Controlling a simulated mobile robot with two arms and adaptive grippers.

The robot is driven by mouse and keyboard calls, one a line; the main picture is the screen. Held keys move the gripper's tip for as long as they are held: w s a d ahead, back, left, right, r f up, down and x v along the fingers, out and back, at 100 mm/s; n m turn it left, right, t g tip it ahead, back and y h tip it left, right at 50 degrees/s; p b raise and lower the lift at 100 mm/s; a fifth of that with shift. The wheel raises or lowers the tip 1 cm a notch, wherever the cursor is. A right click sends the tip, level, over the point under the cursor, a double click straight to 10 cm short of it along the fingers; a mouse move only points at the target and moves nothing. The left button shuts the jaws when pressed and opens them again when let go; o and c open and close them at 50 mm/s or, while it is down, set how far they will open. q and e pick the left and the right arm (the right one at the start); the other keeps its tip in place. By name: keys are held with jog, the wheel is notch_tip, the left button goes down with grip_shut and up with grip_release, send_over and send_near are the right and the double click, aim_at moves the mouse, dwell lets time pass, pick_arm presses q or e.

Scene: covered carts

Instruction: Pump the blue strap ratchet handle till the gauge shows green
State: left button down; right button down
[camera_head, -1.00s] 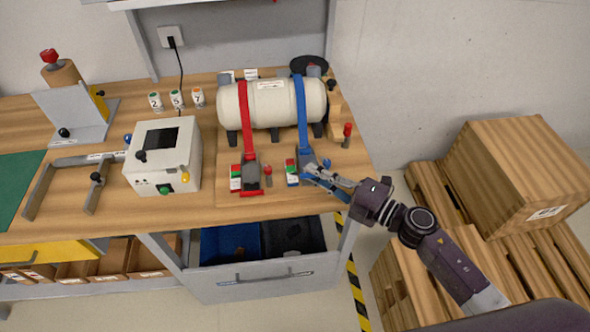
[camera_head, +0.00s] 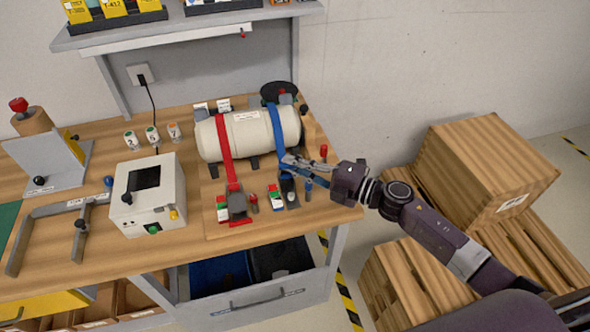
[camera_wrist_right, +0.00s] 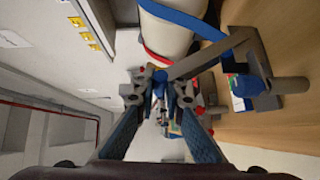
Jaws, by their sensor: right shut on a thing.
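The blue strap (camera_head: 277,128) runs over the cream tank (camera_head: 245,133) down to its ratchet (camera_head: 288,190) on the bench board. My right gripper (camera_head: 290,160) is above the ratchet. In the right wrist view my right gripper (camera_wrist_right: 160,88) is shut on the blue grip (camera_wrist_right: 160,76) of the ratchet handle. The handle's grey bar (camera_wrist_right: 208,57) runs to the ratchet body (camera_wrist_right: 262,75). The red, green and white gauge block (camera_head: 273,197) stands left of the ratchet; its reading is too small to tell. My left gripper is not in view.
A red strap (camera_head: 224,140) with its own red ratchet (camera_head: 237,203) is to the left. A grey box (camera_head: 148,195) with a dark screen stands further left. A small red-topped peg (camera_head: 323,152) stands behind my gripper. A wooden crate (camera_head: 490,165) sits on pallets at right.

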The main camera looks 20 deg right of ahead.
jog(key=shift+w+d+r, duration=0.15)
jog(key=shift+w+r, duration=0.1)
jog(key=shift+w, duration=0.15)
jog(key=c, duration=2.3)
grip_release()
jog(key=shift+f, duration=0.1)
